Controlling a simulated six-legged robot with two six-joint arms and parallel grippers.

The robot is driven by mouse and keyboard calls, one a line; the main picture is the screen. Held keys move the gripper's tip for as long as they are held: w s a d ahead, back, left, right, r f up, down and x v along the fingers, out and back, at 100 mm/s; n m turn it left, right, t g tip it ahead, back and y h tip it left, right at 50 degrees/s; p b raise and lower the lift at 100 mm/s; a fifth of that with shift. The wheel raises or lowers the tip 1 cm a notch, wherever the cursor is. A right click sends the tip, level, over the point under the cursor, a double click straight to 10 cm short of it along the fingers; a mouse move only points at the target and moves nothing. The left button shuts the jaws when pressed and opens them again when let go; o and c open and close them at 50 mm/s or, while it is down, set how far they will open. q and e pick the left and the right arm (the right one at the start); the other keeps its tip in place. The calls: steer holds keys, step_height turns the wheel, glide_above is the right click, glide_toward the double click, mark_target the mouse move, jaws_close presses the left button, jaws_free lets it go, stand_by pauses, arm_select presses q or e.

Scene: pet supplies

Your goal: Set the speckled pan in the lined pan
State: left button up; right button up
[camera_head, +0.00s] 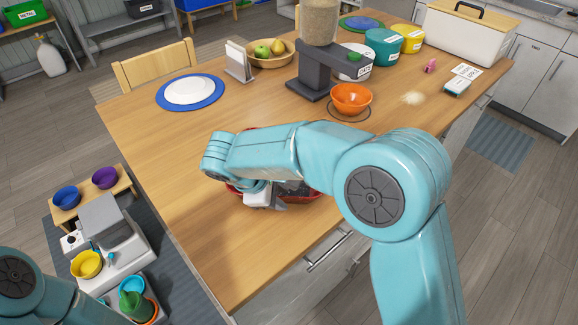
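A red pan (312,195) sits on the wooden table under my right arm, and its rim shows on both sides of the wrist. Something dark, perhaps speckled, shows inside it (292,187); I cannot tell whether this is a second pan or the pan's own inner surface. My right gripper (266,203) is at the pan's near side, pointing down. Its fingers are small and partly hidden, so I cannot tell whether they are open or hold anything. Of my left arm only a teal link shows at the lower left; its gripper is out of view.
An orange bowl (351,98) stands before the grey dispenser (316,72). A white plate on a blue mat (162,94) lies at the left. Fruit bowl (268,58), tins (384,46) and white bin (466,34) stand farther back. The table's left front is clear.

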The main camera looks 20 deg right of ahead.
mark_target(283, 197)
steer(key=x, duration=0.2)
steer(key=w+p+x, duration=0.1)
steer(key=x, duration=0.2)
steer(key=shift+d+r, duration=0.1)
steer(key=shift+r, duration=0.05)
steer(key=shift+f, duration=0.25)
steer(key=shift+f, duration=0.15)
steer(key=shift+c, duration=0.3)
jaws_close()
stand_by(1.0)
